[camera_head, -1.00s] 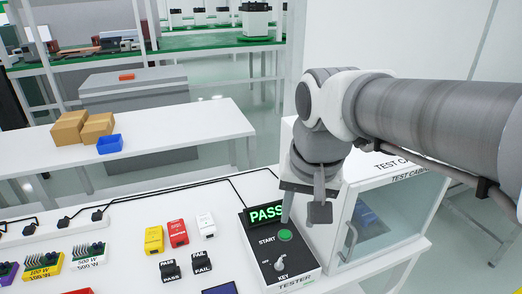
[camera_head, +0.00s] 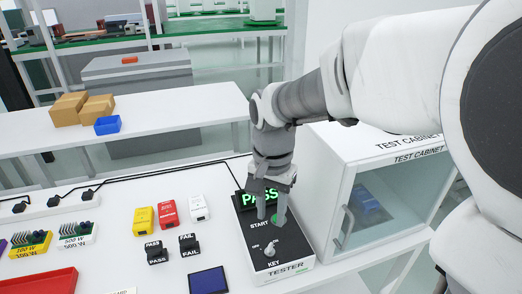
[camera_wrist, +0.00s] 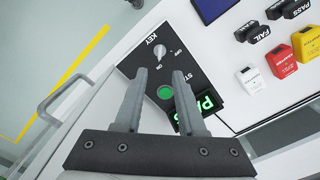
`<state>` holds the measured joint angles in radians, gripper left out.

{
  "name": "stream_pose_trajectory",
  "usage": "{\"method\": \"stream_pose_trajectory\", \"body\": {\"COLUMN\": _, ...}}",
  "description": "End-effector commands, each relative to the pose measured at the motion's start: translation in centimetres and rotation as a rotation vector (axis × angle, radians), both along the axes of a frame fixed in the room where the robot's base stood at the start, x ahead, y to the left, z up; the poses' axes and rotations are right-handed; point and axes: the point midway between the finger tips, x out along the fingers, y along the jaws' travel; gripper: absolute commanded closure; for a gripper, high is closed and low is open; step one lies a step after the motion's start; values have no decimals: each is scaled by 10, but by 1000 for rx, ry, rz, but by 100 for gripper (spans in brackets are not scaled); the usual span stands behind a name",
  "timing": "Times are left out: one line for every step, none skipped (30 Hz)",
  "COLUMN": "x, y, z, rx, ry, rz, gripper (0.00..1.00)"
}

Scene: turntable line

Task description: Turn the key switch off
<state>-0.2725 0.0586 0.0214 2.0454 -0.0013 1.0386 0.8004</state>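The tester (camera_head: 290,269) is a black-topped box on the white bench, with a lit green PASS display (camera_head: 262,197), a green START button and a grey key switch (camera_head: 270,249) at its front. In the wrist view the key switch (camera_wrist: 159,34) shows its knob beside small ON and OFF marks; I cannot read its setting surely. My gripper (camera_head: 269,217) hangs above the tester, over the START button area and apart from the key switch. In the wrist view my gripper (camera_wrist: 164,73) has its two fingers spread with nothing between them; the green button (camera_wrist: 165,92) shows in the gap.
A glass-fronted test cabinet (camera_head: 338,210) stands right of the tester. Yellow (camera_head: 143,221), red (camera_head: 169,213) and white (camera_head: 198,207) adapters, black PASS and FAIL blocks and a dark blue pad (camera_head: 208,280) lie to the left. A red tray (camera_head: 40,283) is at the lower left.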

Motion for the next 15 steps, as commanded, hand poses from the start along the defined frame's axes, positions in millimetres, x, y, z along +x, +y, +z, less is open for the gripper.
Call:
{"method": "stream_pose_trajectory", "body": {"x": -1, "y": 0, "z": -15, "rx": -1, "ry": 4, "rz": 0, "gripper": 61}}
{"method": "stream_pose_trajectory", "body": {"x": -1, "y": 0, "z": -22, "rx": -1, "ry": 4, "rz": 0, "gripper": 61}}
{"method": "stream_pose_trajectory", "body": {"x": -1, "y": 0, "z": -31, "rx": -1, "ry": 4, "rz": 0, "gripper": 61}}
{"method": "stream_pose_trajectory", "body": {"x": -1, "y": 0, "z": -37, "rx": -2, "ry": 3, "rz": 0, "gripper": 61}}
{"method": "stream_pose_trajectory", "body": {"x": -1, "y": -1, "z": -44, "rx": -2, "ry": 5, "rz": 0, "gripper": 61}}
{"method": "stream_pose_trajectory", "body": {"x": -1, "y": 0, "z": -52, "rx": -1, "ry": 3, "rz": 0, "gripper": 61}}
{"method": "stream_pose_trajectory", "body": {"x": -1, "y": 0, "z": -57, "rx": -2, "ry": 3, "rz": 0, "gripper": 61}}
{"method": "stream_pose_trajectory", "body": {"x": -1, "y": 0, "z": -63, "rx": -1, "ry": 3, "rz": 0, "gripper": 61}}
{"method": "stream_pose_trajectory", "body": {"x": -1, "y": -1, "z": -70, "rx": -1, "ry": 4, "rz": 0, "gripper": 61}}
{"method": "stream_pose_trajectory", "body": {"x": -1, "y": 0, "z": -74, "rx": -1, "ry": 3, "rz": 0, "gripper": 61}}
{"method": "stream_pose_trajectory", "body": {"x": 0, "y": 0, "z": -78, "rx": 0, "ry": 1, "rz": 0, "gripper": 61}}
{"method": "stream_pose_trajectory", "body": {"x": 0, "y": 0, "z": -83, "rx": -1, "ry": 2, "rz": 0, "gripper": 61}}
{"method": "stream_pose_trajectory", "body": {"x": 0, "y": 0, "z": -86, "rx": 0, "ry": 1, "rz": 0, "gripper": 61}}
{"method": "stream_pose_trajectory", "body": {"x": 0, "y": 0, "z": -89, "rx": 0, "ry": 1, "rz": 0, "gripper": 61}}
{"method": "stream_pose_trajectory", "body": {"x": 0, "y": 0, "z": -92, "rx": 0, "ry": 1, "rz": 1, "gripper": 61}}
